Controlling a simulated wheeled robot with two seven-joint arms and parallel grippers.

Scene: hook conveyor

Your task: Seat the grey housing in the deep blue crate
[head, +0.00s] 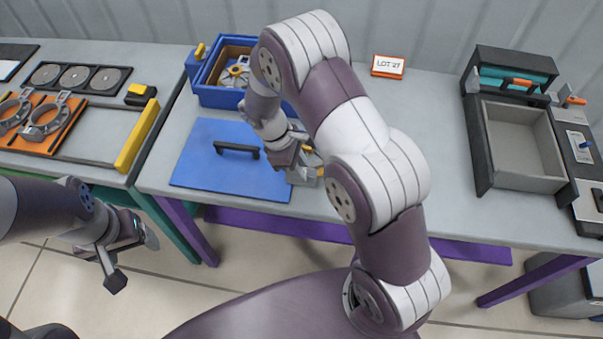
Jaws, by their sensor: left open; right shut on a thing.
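The deep blue crate (222,97) stands open at the back of the table, left of centre. A round pale part with brass-coloured bits (236,72) lies inside it. My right arm passes in front of the crate's right side and hides it. My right gripper (304,166) is shut on a grey piece with a yellowish part (305,178), which looks like the grey housing. It is mostly hidden by the gripper and is at the right edge of the blue lid, in front of the crate. My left gripper (128,247) is open and empty, off the table's front edge.
A flat blue lid (200,160) with a black handle lies in front of the crate. An orange fixture (50,130) and a disc tray stand left. A black-framed grey bin (520,150) stands right. The table between my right arm and the bin is clear.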

